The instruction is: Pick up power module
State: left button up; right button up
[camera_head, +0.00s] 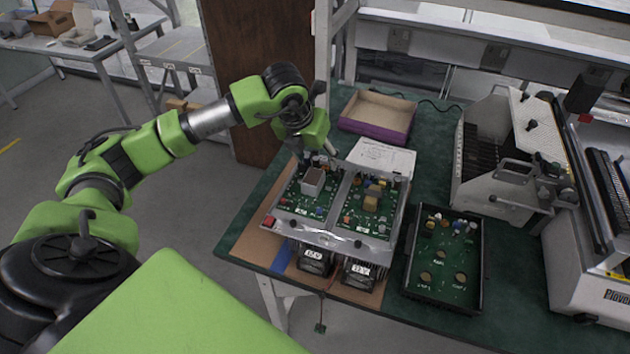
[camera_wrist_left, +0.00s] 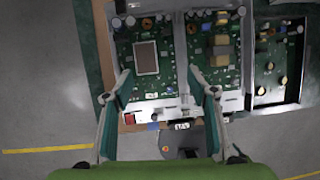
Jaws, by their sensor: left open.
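The test fixture (camera_head: 330,239) holds two green circuit boards side by side. Two dark blocks labelled 12 V, a left one (camera_head: 316,262) and a right one (camera_head: 357,271), sit at its front; these look like power modules, though I cannot be sure. A grey box-shaped part (camera_head: 312,180) stands on the left board; it also shows in the left wrist view (camera_wrist_left: 146,57). Tan parts (camera_head: 372,197) stand on the right board. My left gripper (camera_head: 316,152) is open and empty over the back of the fixture. In the left wrist view its fingers (camera_wrist_left: 159,75) are spread above the left board. My right gripper is out of view.
A black tray (camera_head: 408,272) with a green board lies right of the fixture. An open cardboard box (camera_head: 377,114) and a paper sheet (camera_head: 383,159) lie behind it. A large machine (camera_head: 515,150) stands at the right. The green table (camera_head: 245,241) ends at the front left.

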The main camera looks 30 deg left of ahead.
aim_at(315, 173)
pick_arm(q)
jog(key=shift+y, duration=0.4)
jog(key=w+a+f, duration=0.1)
jog(key=f, duration=0.1)
jog(key=w+a+f+p, duration=0.1)
jog(key=f, duration=0.2)
jog(key=w+a+f+p, duration=0.1)
jog(key=f, duration=0.1)
jog(key=shift+f, duration=0.15)
jog(key=shift+w+a+f+p, duration=0.1)
jog(key=shift+w+f+p, duration=0.05)
jog(key=shift+f+p, duration=0.35)
jog(key=p+x, duration=0.1)
jog(key=x, duration=0.2)
jog(key=shift+p, duration=0.3)
jog(key=shift+w+f, duration=0.3)
jog(key=shift+f, duration=0.3)
jog(key=shift+c, duration=0.4)
